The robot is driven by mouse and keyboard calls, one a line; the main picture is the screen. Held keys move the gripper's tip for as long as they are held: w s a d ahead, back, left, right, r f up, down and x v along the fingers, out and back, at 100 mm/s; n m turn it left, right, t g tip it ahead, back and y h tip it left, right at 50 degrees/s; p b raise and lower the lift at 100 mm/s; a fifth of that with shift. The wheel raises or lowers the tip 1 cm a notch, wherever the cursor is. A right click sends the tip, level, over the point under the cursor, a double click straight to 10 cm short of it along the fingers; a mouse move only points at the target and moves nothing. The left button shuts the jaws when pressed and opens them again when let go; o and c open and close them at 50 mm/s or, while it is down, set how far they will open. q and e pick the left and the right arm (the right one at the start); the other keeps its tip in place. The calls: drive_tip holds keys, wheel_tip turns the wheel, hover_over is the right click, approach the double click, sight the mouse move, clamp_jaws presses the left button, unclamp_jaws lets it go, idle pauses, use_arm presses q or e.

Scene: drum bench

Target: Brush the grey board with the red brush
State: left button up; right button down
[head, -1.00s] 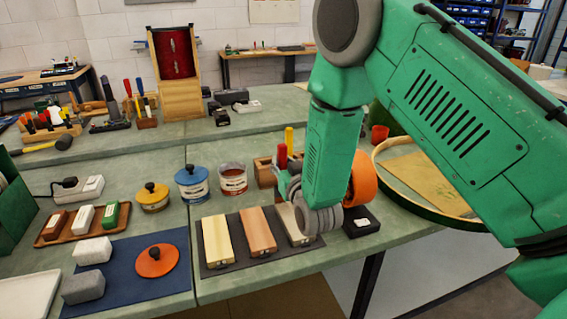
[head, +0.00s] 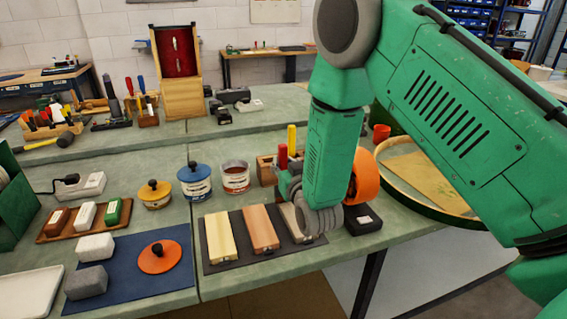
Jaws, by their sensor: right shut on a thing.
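The grey board (head: 290,219) is the rightmost of three boards on a dark mat (head: 223,264). Its right part is hidden behind my right wrist. A pale yellow board (head: 220,236) and an orange-brown board (head: 260,229) lie left of it. My right gripper (head: 289,183) is above the far end of the grey board, mostly hidden by its own arm. It is shut on what looks like the red brush (head: 283,155), whose red handle stands upright above the jaws. The brush's lower end is hidden, so contact with the board cannot be told. My left gripper is out of view.
A wooden holder (head: 266,171) and a yellow handle (head: 291,138) are just behind the gripper. A black box (head: 362,222) and an orange wheel-like thing (head: 366,177) are to its right. Cans (head: 235,177) stand behind the boards. An orange lid (head: 159,258) lies left.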

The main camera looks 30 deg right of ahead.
drive_tip(key=shift+a+f, duration=0.1)
drive_tip(key=shift+d+f, duration=0.15)
drive_tip(key=shift+d, duration=0.35)
drive_tip(key=shift+s+a, duration=0.1)
drive_tip(key=shift+a, duration=0.05)
drive_tip(key=shift+s, duration=0.15)
drive_tip(key=shift+s+a, duration=0.1)
drive_tip(key=shift+s, duration=0.25)
drive_tip(key=shift+s+d, duration=0.2)
drive_tip(key=shift+s, duration=0.25)
drive_tip(key=shift+s+d, duration=0.2)
drive_tip(key=shift+s, duration=0.25)
drive_tip(key=shift+s+a, duration=0.1)
drive_tip(key=shift+a, duration=0.05)
